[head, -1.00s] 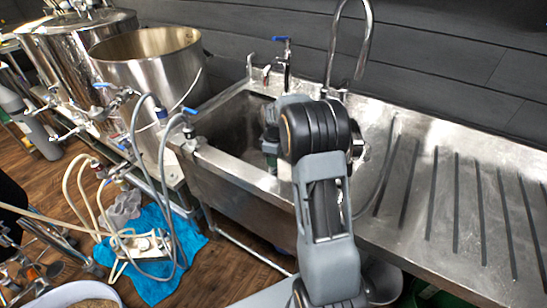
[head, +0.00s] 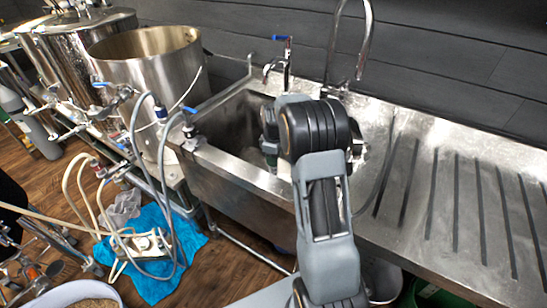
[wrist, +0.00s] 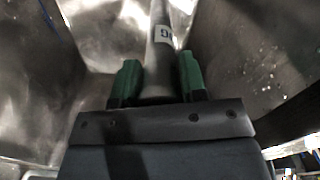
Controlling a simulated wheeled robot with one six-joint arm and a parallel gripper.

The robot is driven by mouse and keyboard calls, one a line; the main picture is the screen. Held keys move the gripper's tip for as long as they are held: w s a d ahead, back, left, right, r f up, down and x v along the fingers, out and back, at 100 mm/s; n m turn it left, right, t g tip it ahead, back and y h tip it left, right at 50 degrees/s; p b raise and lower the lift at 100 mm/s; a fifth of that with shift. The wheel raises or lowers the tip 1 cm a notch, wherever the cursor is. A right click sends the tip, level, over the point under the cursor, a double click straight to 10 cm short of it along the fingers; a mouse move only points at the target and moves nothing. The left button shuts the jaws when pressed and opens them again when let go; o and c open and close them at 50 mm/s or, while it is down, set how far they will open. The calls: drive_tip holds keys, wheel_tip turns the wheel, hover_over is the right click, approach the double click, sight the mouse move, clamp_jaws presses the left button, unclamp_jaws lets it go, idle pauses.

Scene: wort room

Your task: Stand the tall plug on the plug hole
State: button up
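The tall plug (wrist: 161,52) is a grey tube with a white label. In the wrist view it runs up and away between the two green fingertips of my gripper (wrist: 161,78). The fingers sit close against both sides of the tube, and it looks clasped. In the head view my gripper (head: 269,143) is down inside the steel sink basin (head: 232,125), mostly hidden behind my arm. The plug cannot be made out there. The plug hole is not seen in either view, and the plug's far end is cut off.
The basin's front rim (head: 235,170) lies left of my arm. A blue-handled tap (head: 287,62) and a tall curved spout (head: 365,40) stand behind it. The ribbed drainboard (head: 450,200) at right is clear. Steel vessels (head: 150,80) with hoses stand at left.

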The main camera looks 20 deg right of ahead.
drive_tip(key=o, duration=0.5)
drive_tip(key=r+m, duration=0.1)
drive_tip(key=r, duration=0.2)
drive_tip(key=s+r+m+p, duration=0.1)
drive_tip(key=r, duration=0.3)
drive_tip(key=r+m, duration=0.1)
drive_tip(key=r, duration=0.3)
drive_tip(key=shift+s+a+r+m+p, duration=0.1)
drive_tip(key=shift+s+a+m+p, duration=0.1)
drive_tip(key=shift+m+p, duration=0.2)
drive_tip(key=shift+s+a+r+m+t+p, duration=0.8)
drive_tip(key=shift+s+a+r+p, duration=1)
drive_tip(key=shift+s, duration=1.9)
drive_tip(key=shift+s+a+r+m+t+p, duration=0.4)
drive_tip(key=shift+s+a+r+m+p, duration=1.35)
drive_tip(key=shift+s, duration=2)
drive_tip(key=shift+s+a+r+m+t+p, duration=0.5)
drive_tip(key=shift+s+a+r+p, duration=1.15)
drive_tip(key=shift+s+r, duration=1.6)
